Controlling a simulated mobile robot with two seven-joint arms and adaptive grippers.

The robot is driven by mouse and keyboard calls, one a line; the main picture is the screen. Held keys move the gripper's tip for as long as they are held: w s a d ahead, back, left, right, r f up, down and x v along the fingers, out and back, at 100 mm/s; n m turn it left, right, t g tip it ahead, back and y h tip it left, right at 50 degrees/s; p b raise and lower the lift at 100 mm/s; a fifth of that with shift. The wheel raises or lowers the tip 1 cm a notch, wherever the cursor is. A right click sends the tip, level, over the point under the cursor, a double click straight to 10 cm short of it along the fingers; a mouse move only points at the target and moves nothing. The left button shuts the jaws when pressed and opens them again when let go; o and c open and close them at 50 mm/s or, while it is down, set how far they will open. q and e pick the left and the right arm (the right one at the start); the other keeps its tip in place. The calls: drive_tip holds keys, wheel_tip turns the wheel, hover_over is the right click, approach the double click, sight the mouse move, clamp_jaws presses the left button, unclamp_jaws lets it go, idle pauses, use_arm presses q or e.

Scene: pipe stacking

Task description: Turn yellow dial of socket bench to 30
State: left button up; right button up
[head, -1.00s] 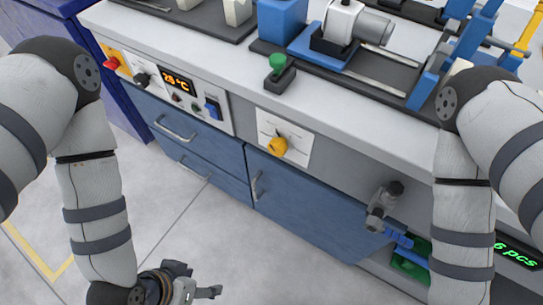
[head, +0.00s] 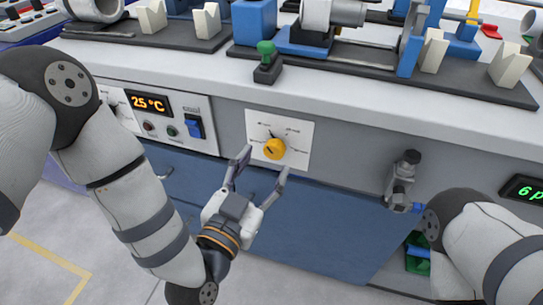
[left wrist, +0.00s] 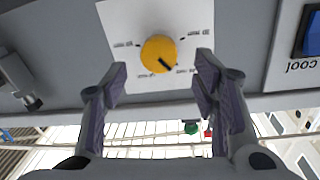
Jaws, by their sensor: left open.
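The yellow dial (head: 274,149) sits on a white plate (head: 298,128) on the grey front of the bench. In the left wrist view the dial (left wrist: 159,54) shows a dark pointer mark, and small labels surround it on the plate; they are too small to read surely. My left gripper (head: 264,165) is open and empty, just in front of and below the dial, fingers pointing toward it. In the left wrist view the fingers (left wrist: 160,72) stand apart on either side of the dial, and I see no contact.
A panel with a 25 °C display (head: 149,103) and a blue "cool" switch (head: 195,126) is left of the dial. A green button (head: 266,62) stands on the bench top above. Blue cabinet doors (head: 320,225) lie below.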

sight(272, 154)
use_arm(q)
drive_tip(key=x, duration=0.4)
drive_tip(key=shift+w, duration=0.2)
drive_tip(key=c, duration=1.2)
drive_tip(key=shift+o, duration=0.2)
drive_tip(key=shift+n, duration=1.4)
drive_tip(key=n+p, duration=0.1)
drive_tip(key=n, duration=0.2)
drive_tip(key=shift+f+n+t, duration=0.1)
drive_tip(key=shift+n+t, duration=0.2)
drive_tip(key=shift+n, duration=0.1)
drive_tip(key=n, duration=0.3)
drive_tip(key=shift+f+n, duration=0.1)
drive_tip(key=shift+n, duration=0.3)
drive_tip(key=shift+n+y, duration=0.3)
drive_tip(key=shift+n, duration=1.7)
drive_tip(key=shift+t, duration=0.3)
